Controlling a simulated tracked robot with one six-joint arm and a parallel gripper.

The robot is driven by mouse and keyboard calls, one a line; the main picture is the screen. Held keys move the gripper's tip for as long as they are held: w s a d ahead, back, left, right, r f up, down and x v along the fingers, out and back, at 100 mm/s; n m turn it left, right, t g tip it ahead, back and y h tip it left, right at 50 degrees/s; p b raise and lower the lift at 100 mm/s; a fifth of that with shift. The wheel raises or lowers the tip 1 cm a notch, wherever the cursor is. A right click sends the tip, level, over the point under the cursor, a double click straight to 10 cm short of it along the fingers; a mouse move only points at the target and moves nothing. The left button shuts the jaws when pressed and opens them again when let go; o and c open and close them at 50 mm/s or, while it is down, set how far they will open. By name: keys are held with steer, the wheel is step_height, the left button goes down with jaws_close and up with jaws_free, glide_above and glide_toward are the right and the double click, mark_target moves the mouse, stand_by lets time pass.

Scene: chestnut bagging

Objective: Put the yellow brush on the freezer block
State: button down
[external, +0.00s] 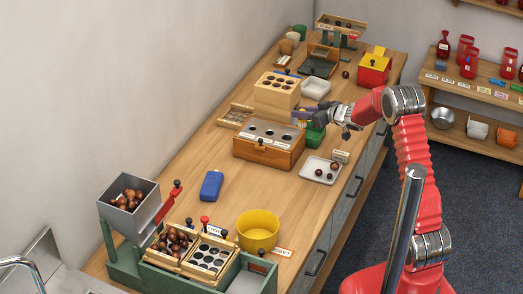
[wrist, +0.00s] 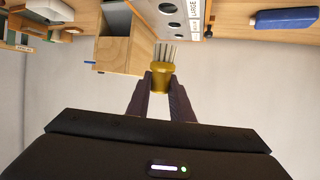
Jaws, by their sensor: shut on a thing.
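My gripper (wrist: 160,82) is shut on the yellow brush (wrist: 159,70), its two dark fingers on either side of the yellow body. The brush's pale bristles point toward the top of the wrist picture. In the external view my gripper (external: 301,113) is held beside the light wooden block with holes, above the rear of the wooden box; only a little yellow of the brush shows there. The blue freezer block (external: 211,186) lies flat on the counter, left of and nearer than the gripper. It also shows at the upper right of the wrist view (wrist: 287,20).
A yellow bowl (external: 258,232), a white tray with chestnuts (external: 312,176) and a steel hopper (external: 137,202) stand nearby. The counter around the freezer block is clear.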

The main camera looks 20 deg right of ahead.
steer(key=w+a+n+g+y, duration=0.1)
steer(key=w+a+n+y, duration=0.1)
steer(key=a, duration=1.6)
steer(key=n+g+y, duration=0.2)
glide_above(212, 182)
steer(key=shift+w+f, duration=0.1)
steer(key=shift+f, duration=2.4)
steer(key=shift+f, duration=3.1)
steer(key=shift+f, duration=1.85)
steer(key=shift+f, duration=0.15)
